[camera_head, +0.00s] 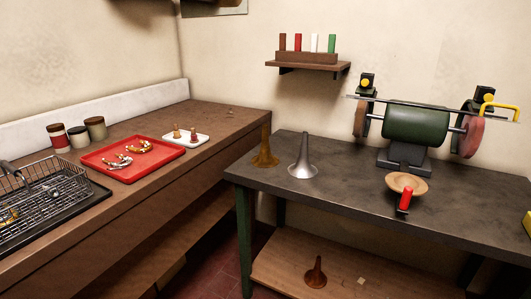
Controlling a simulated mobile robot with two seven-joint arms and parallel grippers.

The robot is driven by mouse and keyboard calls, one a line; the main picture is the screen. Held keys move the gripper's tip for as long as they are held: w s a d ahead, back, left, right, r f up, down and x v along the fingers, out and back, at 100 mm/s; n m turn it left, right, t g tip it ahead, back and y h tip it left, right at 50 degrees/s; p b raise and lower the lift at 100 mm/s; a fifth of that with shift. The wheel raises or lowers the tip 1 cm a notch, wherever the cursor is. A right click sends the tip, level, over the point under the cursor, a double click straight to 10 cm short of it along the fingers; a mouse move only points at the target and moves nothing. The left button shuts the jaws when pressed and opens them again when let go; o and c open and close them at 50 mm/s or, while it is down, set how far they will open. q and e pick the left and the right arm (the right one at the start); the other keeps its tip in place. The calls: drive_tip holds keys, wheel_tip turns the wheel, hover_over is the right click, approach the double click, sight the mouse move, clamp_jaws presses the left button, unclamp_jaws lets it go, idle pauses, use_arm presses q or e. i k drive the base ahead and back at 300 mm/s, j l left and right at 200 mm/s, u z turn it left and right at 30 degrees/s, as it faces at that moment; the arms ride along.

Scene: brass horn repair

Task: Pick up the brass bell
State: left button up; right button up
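Three flared, horn-shaped bells are in view. A dull brown-gold bell (265,152) stands upright, flare down, near the left end of the dark workbench top (345,185). A silver-grey bell (303,160) stands upright just right of it. A darker copper-brown bell (315,274) stands on the bench's lower wooden shelf (385,282). The brown-gold bell looks closest to aged brass, but the colours do not settle it fully. Neither of my grippers is in view.
On the left counter are a red tray (105,168), a white tray (203,141), several jars and a wire basket (45,195). The bench front is clear.

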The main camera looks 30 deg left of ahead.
sight(264, 158)
drive_tip(key=i+u, duration=0.15)
drive_tip(key=i, duration=0.25)
drive_tip(key=i+l+u, duration=0.15)
drive_tip(key=i, duration=0.2)
drive_tip(key=i+l+u, duration=0.15)
drive_tip(key=i, duration=0.25)
drive_tip(key=u, duration=1.45)
